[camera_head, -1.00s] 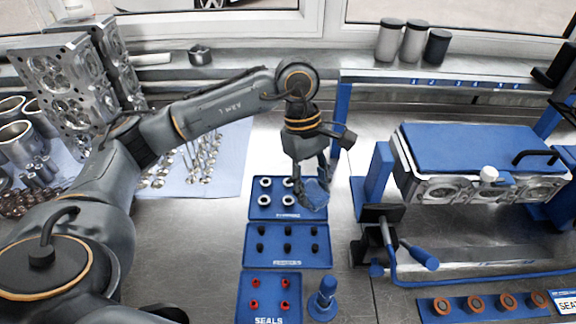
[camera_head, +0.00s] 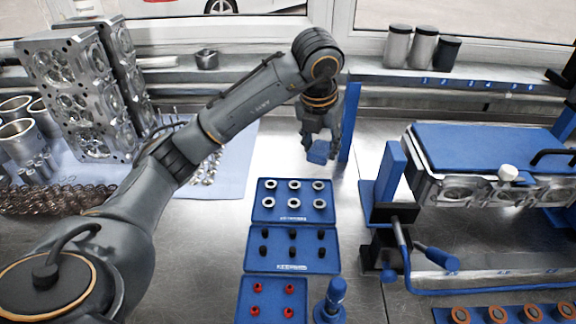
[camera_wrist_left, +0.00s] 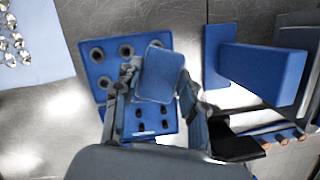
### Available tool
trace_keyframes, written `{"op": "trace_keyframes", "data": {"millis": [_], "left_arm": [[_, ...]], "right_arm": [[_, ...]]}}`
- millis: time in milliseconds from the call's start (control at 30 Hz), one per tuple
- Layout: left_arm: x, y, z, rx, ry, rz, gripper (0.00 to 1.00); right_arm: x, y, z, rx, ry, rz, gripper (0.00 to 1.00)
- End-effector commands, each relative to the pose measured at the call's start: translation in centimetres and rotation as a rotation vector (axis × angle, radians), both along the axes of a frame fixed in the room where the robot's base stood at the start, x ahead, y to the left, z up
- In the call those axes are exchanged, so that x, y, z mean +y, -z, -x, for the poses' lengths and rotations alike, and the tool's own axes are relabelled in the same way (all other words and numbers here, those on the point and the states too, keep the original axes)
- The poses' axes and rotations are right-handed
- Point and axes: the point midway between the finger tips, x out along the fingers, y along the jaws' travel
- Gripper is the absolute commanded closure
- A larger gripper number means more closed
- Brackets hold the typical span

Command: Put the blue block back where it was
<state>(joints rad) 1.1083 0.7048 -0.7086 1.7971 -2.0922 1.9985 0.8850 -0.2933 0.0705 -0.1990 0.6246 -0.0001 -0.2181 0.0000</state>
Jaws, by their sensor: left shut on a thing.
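The blue block (camera_head: 319,152) is between the fingers of my left gripper (camera_head: 322,145), held above the metal bench beyond the far edge of the top blue tray. In the left wrist view the block (camera_wrist_left: 160,74) sits between the two fingertips of my left gripper (camera_wrist_left: 158,88), and the trays show behind it. The left gripper is shut on the block. My right gripper is not in view.
Blue trays hold pale rings (camera_head: 294,185), black pieces (camera_head: 292,233) and red seals (camera_head: 288,287). A blue post (camera_head: 349,122) stands just right of my gripper. A blue-topped engine fixture (camera_head: 480,147) is at right, cylinder heads (camera_head: 75,95) at left.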

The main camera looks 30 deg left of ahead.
Motion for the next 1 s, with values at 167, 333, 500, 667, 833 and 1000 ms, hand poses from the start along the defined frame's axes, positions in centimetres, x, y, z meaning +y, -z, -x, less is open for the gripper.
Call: {"op": "trace_keyframes", "data": {"millis": [167,333,500,667,833,1000], "left_arm": [[3.4,1.4,-1.4,0.007,-0.017,0.0,0.88],[7.3,3.2,-3.2,0.007,-0.015,0.0,0.88],[9.8,6.4,-4.4,0.007,-0.01,0.0,0.88],[11.2,8.2,-5.2,0.002,-0.007,0.0,0.88],[12.0,9.3,-5.5,0.003,-0.006,0.0,0.88],[12.2,11.7,-5.6,0.006,-0.004,0.001,0.88]], "right_arm": [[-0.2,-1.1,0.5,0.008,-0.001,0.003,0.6],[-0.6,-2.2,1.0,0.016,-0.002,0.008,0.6],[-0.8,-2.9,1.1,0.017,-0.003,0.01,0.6],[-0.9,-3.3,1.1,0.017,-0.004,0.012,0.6],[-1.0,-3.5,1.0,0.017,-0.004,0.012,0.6],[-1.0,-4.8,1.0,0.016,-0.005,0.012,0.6]]}}
